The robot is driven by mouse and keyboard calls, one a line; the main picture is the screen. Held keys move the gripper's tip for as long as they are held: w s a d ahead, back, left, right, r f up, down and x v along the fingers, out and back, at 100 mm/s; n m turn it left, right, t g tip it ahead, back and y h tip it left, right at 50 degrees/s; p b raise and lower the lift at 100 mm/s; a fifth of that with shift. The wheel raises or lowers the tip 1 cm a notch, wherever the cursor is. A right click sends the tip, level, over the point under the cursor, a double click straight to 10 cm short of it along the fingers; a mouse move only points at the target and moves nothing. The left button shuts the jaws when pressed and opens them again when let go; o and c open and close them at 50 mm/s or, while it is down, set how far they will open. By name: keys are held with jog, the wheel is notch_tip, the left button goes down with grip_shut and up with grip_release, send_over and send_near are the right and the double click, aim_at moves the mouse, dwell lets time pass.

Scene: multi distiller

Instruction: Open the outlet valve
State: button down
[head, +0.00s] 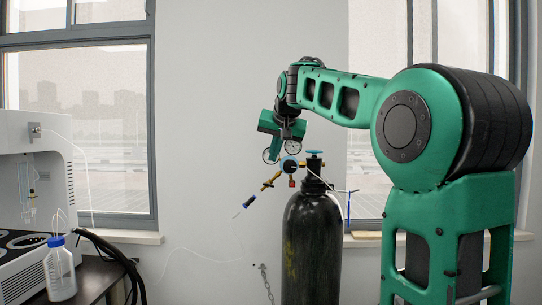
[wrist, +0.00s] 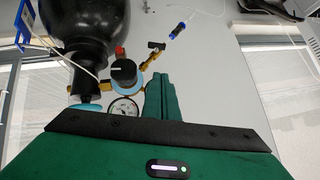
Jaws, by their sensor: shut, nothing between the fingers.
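A regulator hangs on the gas cylinder's neck; its dark knob (wrist: 125,73) and one round gauge (wrist: 122,108) show in the wrist view. A brass outlet line with a small dark-handled valve (wrist: 157,46) runs from it to a blue-ended hose fitting (wrist: 178,30). In the head view the outlet line (head: 271,182) slopes down and left. I cannot tell the valve handle's setting. My gripper (wrist: 160,79) is shut and empty, with its green fingers beside the gauge and apart from the small valve. In the head view my gripper (head: 275,157) is above the outlet line, partly overlapping the gauges.
The black cylinder (head: 311,245) stands against the wall with a blue handwheel (head: 314,152) on top. A thin white hose (head: 200,250) trails left. A white machine (head: 35,200) and a blue-capped bottle (head: 60,275) are at the left. Wall space left of the regulator is free.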

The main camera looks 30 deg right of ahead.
aim_at(269, 185)
jog(key=w+f, duration=0.4)
jog(key=f, duration=0.3)
jog(key=shift+w+d+f, duration=0.25)
jog(key=shift+d+f, duration=0.05)
jog(key=shift+f, duration=0.1)
